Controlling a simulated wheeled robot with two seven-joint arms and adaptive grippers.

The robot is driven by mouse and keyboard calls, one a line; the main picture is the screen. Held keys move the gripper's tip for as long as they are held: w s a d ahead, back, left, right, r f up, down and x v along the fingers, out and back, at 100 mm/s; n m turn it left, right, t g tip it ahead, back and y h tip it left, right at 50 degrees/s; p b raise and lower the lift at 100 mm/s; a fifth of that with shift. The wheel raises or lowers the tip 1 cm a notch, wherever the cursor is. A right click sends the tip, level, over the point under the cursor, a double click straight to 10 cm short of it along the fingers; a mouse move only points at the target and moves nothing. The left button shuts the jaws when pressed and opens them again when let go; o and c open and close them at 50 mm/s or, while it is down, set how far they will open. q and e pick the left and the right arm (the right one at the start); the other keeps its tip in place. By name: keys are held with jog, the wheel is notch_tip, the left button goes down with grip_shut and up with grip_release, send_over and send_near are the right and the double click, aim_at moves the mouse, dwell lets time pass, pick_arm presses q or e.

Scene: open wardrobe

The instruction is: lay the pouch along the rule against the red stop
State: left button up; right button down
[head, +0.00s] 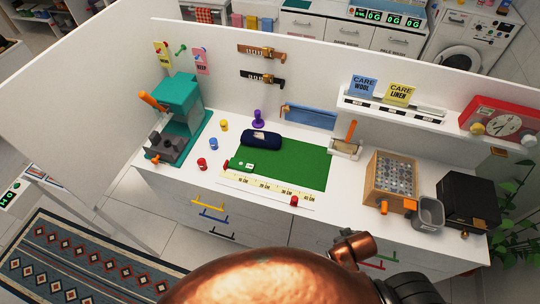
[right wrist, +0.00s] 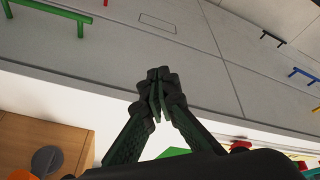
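The dark navy pouch (head: 261,138) lies at the back left edge of a green mat (head: 300,160), with a small pale mark on it. The cream rule (head: 265,187) runs along the mat's front edge. A small red piece (head: 227,165) is by the rule's left end and a red knob-like piece (head: 294,201) is near its right end; I cannot tell which is the stop. My right gripper (right wrist: 158,76) shows in the right wrist view, fingertips together and empty, in front of the drawer fronts and away from the pouch. My left gripper is not in view.
A teal machine (head: 178,105) stands at the left, with red, blue and yellow spools beside the mat. A purple stamp (head: 258,118) stands behind the pouch. A wooden crate (head: 390,180), grey cup (head: 429,213) and black box (head: 468,200) fill the right. Small white dice-like pieces (head: 249,166) lie on the mat.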

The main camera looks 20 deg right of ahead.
jog(key=s+a+f+g+b, duration=0.1)
jog(key=s+f+b, duration=0.15)
jog(key=f, duration=1.35)
jog(key=s+a+f+g+b, duration=0.15)
jog(key=s+f, duration=0.25)
jog(key=f, duration=1.3)
pick_arm(q)
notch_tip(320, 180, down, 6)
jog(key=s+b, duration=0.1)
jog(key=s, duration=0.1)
jog(key=shift+b, duration=0.4)
pick_arm(e)
jog(key=s+f+n+y, duration=0.1)
jog(key=s+f, duration=1.5)
jog(key=s, duration=0.1)
jog(key=shift+s+d+f, duration=0.15)
jog(key=shift+s+f, duration=0.05)
jog(key=shift+f, duration=0.15)
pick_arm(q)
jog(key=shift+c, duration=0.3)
pick_arm(e)
jog(key=c, duration=2.7)
grip_release()
jog(key=shift+g, duration=0.25)
